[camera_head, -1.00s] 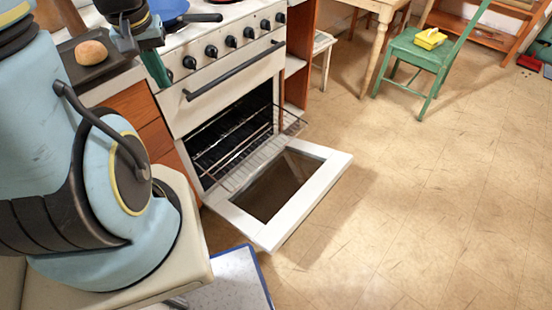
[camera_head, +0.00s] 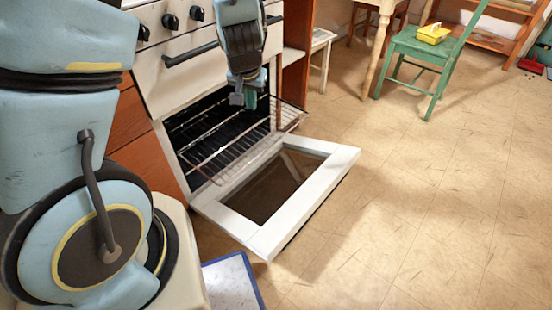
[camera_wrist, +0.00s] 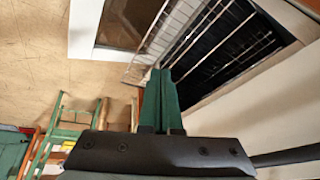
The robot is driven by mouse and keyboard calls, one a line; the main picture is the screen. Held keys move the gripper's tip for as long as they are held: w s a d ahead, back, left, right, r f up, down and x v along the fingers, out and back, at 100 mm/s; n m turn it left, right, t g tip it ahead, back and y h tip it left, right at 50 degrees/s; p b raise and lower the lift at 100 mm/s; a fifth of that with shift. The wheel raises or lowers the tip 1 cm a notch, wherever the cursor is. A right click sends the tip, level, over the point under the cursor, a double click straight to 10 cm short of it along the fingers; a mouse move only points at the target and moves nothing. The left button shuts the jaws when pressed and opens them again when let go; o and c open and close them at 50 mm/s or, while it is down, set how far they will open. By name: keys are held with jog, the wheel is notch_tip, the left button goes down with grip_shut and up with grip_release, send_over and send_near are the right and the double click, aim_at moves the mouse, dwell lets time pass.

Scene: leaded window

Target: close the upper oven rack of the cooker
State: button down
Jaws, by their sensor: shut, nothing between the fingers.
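The white cooker (camera_head: 172,85) stands at the upper left of the head view with its oven door (camera_head: 262,238) lowered open. A wire oven rack (camera_head: 289,117) juts out of the dark oven cavity past its right side. Other rack wires show lower in the cavity; I cannot clearly separate the racks. My gripper (camera_head: 243,99) hangs in front of the oven opening, pointing down, near the rack. In the wrist view my gripper's green fingers (camera_wrist: 162,74) are together and empty, beside or over the rack's wires (camera_wrist: 150,50). Contact cannot be told.
A dark handle bar (camera_head: 190,55) crosses the cooker front above the opening. The lowered door projects over the floor. A green chair (camera_head: 424,55) and a wooden table (camera_head: 378,30) stand at the back right. The tiled floor (camera_head: 420,190) is clear at right.

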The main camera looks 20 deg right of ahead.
aim_at(227, 117)
jog(key=s+d+f+m+t+b, duration=0.2)
jog(key=d+f+b, duration=0.3)
jog(key=f, duration=0.4)
jog(key=s+d+f+m+t+b, duration=0.1)
jog(key=d+f+m+b, duration=0.1)
jog(key=d+f+b, duration=0.5)
jog(key=w+a+f+b, duration=0.2)
jog(key=w+f+b, duration=0.2)
jog(key=w+f, duration=0.4)
jog(key=shift+w+a+f+b, duration=0.2)
jog(key=shift+w+f+b, duration=0.2)
jog(key=shift+w, duration=0.25)
jog(key=w+a, duration=0.4)
jog(key=w, duration=0.3)
jog(key=w+a, duration=0.3)
jog(key=w, duration=0.4)
jog(key=w+a+p, duration=0.1)
jog(key=w+a, duration=0.3)
jog(key=w, duration=0.4)
jog(key=shift+w+a, duration=0.1)
jog(key=shift+a, duration=0.2)
jog(key=shift+w+a+r, duration=0.1)
jog(key=shift+w+a, duration=0.05)
jog(key=shift+w, duration=0.15)
